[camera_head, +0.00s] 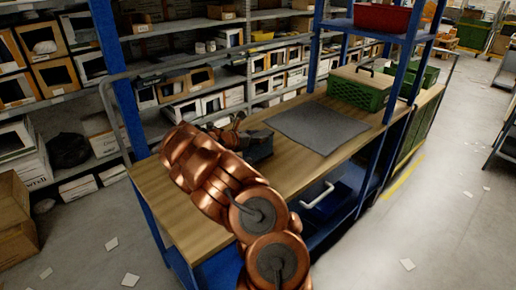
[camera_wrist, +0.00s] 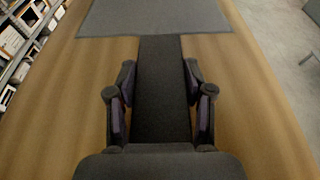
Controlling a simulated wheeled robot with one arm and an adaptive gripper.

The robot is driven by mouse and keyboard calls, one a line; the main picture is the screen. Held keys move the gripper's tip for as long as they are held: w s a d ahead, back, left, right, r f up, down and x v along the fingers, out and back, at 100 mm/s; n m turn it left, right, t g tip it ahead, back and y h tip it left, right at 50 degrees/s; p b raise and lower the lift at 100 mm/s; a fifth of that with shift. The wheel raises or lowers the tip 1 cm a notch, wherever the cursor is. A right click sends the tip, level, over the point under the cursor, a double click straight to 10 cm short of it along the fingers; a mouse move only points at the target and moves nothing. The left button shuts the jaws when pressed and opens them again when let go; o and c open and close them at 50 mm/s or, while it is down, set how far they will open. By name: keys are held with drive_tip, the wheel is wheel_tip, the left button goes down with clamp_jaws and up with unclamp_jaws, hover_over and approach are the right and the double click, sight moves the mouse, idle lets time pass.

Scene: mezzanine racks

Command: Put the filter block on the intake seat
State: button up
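A long dark grey block (camera_wrist: 162,85), which looks like the filter block, lies on the wooden bench top. In the head view it is a dark shape (camera_head: 260,146) beside my arm, partly hidden by it. My gripper (camera_wrist: 160,66) is over the block, with one finger along each side. In the head view my gripper (camera_head: 238,134) is small and hard to make out. I cannot pick out an intake seat for certain.
A flat grey mat (camera_head: 317,127) lies on the bench (camera_head: 203,222) just beyond the block. A green crate (camera_head: 357,92) with a lid stands behind it. Blue rack posts (camera_head: 401,62) rise at the bench edges. A red bin (camera_head: 381,17) sits on the shelf above.

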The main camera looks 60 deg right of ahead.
drive_tip(key=shift+f, duration=0.1)
clamp_jaws()
